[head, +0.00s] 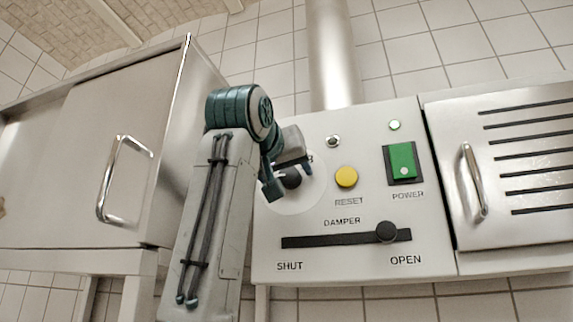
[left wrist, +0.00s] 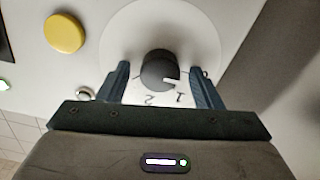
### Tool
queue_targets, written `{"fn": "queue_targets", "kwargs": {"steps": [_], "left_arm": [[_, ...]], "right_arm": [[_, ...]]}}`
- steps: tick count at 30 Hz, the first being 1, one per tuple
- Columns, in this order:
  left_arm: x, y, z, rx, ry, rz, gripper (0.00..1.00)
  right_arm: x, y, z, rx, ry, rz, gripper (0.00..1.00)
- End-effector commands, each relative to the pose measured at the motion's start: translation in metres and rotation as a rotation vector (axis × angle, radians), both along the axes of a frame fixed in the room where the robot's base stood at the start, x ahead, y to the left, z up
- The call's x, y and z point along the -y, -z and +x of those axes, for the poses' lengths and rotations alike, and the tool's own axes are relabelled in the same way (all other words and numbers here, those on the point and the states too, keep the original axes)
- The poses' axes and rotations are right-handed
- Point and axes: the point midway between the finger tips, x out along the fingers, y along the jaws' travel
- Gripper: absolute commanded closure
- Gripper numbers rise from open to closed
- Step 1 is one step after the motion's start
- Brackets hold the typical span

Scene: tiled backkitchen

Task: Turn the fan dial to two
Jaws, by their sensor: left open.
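The fan dial is a round black knob (head: 292,181) on a white disc (head: 312,200) at the left of the grey control panel. My left gripper (head: 288,177) is open, with one finger on each side of the knob. In the left wrist view the knob (left wrist: 158,68) sits between the two fingers of the gripper (left wrist: 160,72), with visible gaps on both sides. The printed 1 and 2 appear upside down there. The knob's white pointer mark points near the 1. In the head view my gripper hides part of the disc. My right gripper is not in view.
The panel (head: 350,292) also has a yellow reset button (head: 346,177), a green power switch (head: 403,162) and a damper slider (head: 386,231) near OPEN. A steel cabinet with a handle (head: 122,180) stands left; a slotted door (head: 520,165) is right.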

Motion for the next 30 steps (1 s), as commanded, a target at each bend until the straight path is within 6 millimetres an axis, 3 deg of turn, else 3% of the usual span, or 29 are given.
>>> {"fn": "queue_targets", "kwargs": {"steps": [9, 16, 17, 30], "left_arm": [[0.001, 0.001, 0.003, 0.0, 0.0, 0.0, 0.41], [0.001, 0.0, 0.003, 0.0, 0.0, 0.0, 0.84], [0.001, 0.0, 0.003, 0.0, 0.0, 0.0, 0.85], [0.001, 0.001, 0.003, 0.032, 0.0, 0.096, 0.85]], "right_arm": [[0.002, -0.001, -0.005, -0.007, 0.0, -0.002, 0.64], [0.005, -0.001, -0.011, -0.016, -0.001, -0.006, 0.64], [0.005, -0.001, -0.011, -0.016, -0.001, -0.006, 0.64], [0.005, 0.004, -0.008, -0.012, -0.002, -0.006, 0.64]]}}
